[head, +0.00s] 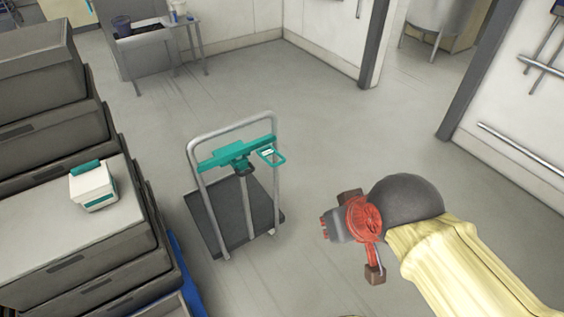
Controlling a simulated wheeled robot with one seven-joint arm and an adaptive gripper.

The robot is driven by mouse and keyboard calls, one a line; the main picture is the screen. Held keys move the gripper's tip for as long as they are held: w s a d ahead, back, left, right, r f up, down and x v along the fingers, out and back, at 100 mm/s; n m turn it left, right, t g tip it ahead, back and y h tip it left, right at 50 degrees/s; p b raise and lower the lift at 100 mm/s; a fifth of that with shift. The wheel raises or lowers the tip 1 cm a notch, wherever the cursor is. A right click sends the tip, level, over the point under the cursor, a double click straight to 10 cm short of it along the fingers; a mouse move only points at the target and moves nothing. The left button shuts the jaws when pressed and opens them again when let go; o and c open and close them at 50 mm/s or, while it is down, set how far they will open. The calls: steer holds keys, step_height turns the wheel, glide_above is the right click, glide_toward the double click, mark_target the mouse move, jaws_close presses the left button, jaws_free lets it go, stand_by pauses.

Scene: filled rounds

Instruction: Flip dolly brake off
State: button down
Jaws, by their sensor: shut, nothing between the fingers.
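The dolly (208,222) stands on the floor left of the middle, with a dark flat deck and an upright grey tube handle. A teal crossbar (225,153) runs across the handle, with a dark block at its middle and a teal loop lever (271,156) at its right. Which part is the brake I cannot tell for sure. My gripper (328,228), grey and red, is at the right of the dolly, apart from it, and points left. It is shut and empty; its fingertips are small in view.
Grey stacked crates (70,240) fill the left side, with a white and teal box (93,185) on top. A table (160,42) stands at the back left. Dark posts and a wall rail (520,150) are at the right. The floor between is clear.

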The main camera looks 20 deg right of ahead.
steer(key=shift+a, duration=0.1)
steer(key=w+a+f+m+g+y+p, duration=0.1)
steer(key=w+a+f+m+g+y, duration=0.15)
steer(key=a, duration=0.25)
steer(key=w+a+f+m+g+y+p, duration=0.1)
steer(key=w+a+f+m+y+p, duration=0.15)
steer(key=a, duration=0.35)
steer(key=w+a+f+m+t+y+p, duration=0.1)
steer(key=w+a+m+y, duration=0.1)
steer(key=w+m+y, duration=0.3)
steer(key=w+a+f+m+t+y+p, duration=0.1)
steer(key=w+a+m+y, duration=0.2)
steer(key=w, duration=0.4)
steer(key=w+d+f+m+t+h+p, duration=0.2)
steer(key=w+d+f+m+t, duration=0.45)
steer(key=w+m, duration=0.35)
steer(key=w+d+f+m+t+h+p, duration=0.1)
steer(key=w+d+f+m+t+h, duration=0.1)
steer(key=d+f+m+h, duration=0.4)
steer(key=d+f+m+t, duration=0.1)
steer(key=d+f+m, duration=0.2)
steer(key=d+f, duration=0.4)
steer(key=shift+w+f+h, duration=0.25)
steer(key=shift+w+h, duration=0.05)
steer(key=shift+w, duration=0.05)
